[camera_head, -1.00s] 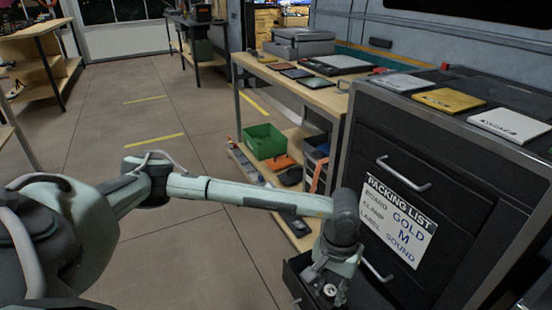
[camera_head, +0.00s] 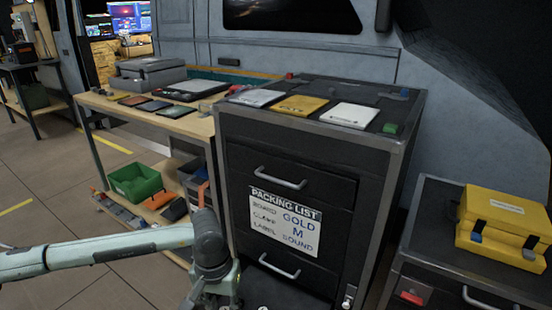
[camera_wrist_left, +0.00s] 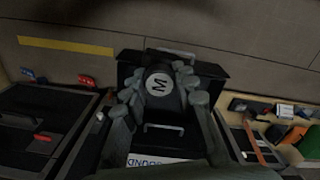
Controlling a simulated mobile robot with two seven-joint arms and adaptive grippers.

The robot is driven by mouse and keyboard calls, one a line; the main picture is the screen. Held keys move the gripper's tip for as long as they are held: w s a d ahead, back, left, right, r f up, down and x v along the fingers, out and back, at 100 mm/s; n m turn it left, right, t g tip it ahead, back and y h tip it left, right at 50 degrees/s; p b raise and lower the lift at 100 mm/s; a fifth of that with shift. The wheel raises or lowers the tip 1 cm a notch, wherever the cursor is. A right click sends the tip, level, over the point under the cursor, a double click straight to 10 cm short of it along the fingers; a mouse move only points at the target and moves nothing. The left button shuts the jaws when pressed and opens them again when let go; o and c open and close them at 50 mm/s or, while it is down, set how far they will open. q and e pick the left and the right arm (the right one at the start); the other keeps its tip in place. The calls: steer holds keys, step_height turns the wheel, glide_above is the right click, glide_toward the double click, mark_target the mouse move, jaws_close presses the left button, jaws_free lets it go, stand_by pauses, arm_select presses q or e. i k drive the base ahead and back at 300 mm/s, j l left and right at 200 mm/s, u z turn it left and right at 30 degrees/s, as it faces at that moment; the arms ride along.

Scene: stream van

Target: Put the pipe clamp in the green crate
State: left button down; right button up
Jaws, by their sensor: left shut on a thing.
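The green crate (camera_head: 135,184) stands on the lower shelf of the wooden bench, left of and beyond the gripper. Part of it shows at the right of the left wrist view (camera_wrist_left: 296,134). My right gripper is not in view.
In the left wrist view an open black drawer (camera_wrist_left: 208,70) lies below the clamp. A yellow case (camera_head: 503,225) is at the right.

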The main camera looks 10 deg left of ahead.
mark_target(136, 182)
steer(key=k+j, duration=0.1)
steer(key=j, duration=0.35)
steer(key=k+j+z, duration=0.15)
steer(key=j, duration=0.35)
steer(key=j+z, duration=0.2)
steer(key=j, duration=0.75)
steer(key=i+j+z, duration=0.2)
steer(key=j, duration=0.75)
steer(key=j+z, duration=0.2)
steer(key=j, duration=0.75)
steer(key=k+j+z, duration=0.2)
steer(key=j, duration=0.8)
steer(key=j+z, duration=0.2)
steer(key=j, duration=0.8)
